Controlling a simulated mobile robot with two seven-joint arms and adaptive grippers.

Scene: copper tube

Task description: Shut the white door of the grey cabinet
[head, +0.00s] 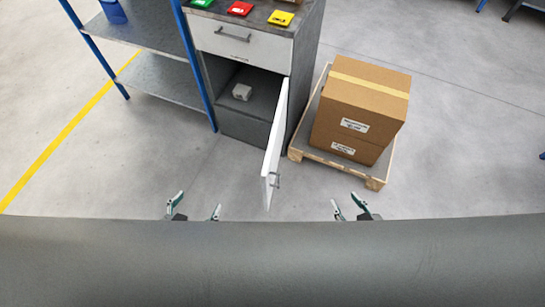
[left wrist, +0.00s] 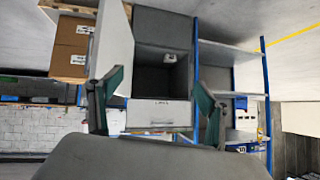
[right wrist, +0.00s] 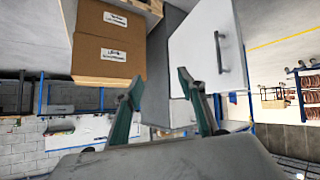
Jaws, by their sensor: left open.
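The grey cabinet (head: 304,62) stands beyond my grippers. Its white door (head: 275,145) is swung wide open toward me, hinged on the right, with a handle (head: 276,180) near its free edge. The door also shows in the left wrist view (left wrist: 113,42) and the right wrist view (right wrist: 200,60). My left gripper (head: 193,202) is open and empty, left of the door and apart from it. My right gripper (head: 346,206) is open and empty, right of the door and apart from it.
A small light box (head: 242,92) lies inside the cabinet below a closed white drawer (head: 240,44). Cartons (head: 362,105) on a wooden pallet (head: 377,184) stand close right of the cabinet. A blue-framed shelf (head: 165,75) stands left. The floor before the cabinet is clear.

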